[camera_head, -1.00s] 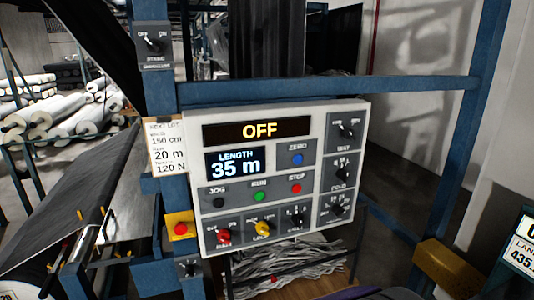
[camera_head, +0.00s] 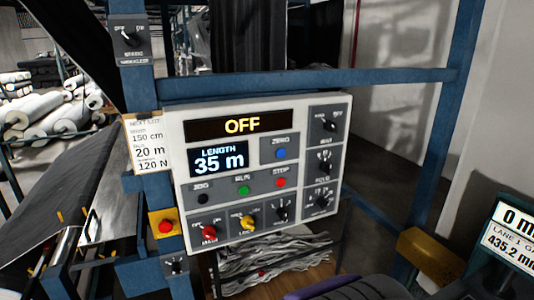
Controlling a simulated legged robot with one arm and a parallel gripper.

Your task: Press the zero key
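The blue round zero key (camera_head: 281,153) sits under the label ZERO on the right part of the white control panel (camera_head: 178,205). The panel is mounted on a blue frame and faces me at a slight angle. Its upper display (camera_head: 242,125) reads OFF. The length display (camera_head: 219,160) below reads 35 m. Nothing covers the zero key.
Green run (camera_head: 243,190) and red stop (camera_head: 281,182) buttons lie just below the zero key, with several knobs around. A red button on a yellow box (camera_head: 165,226) is at the left. A blue bar (camera_head: 310,80) crosses above the panel.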

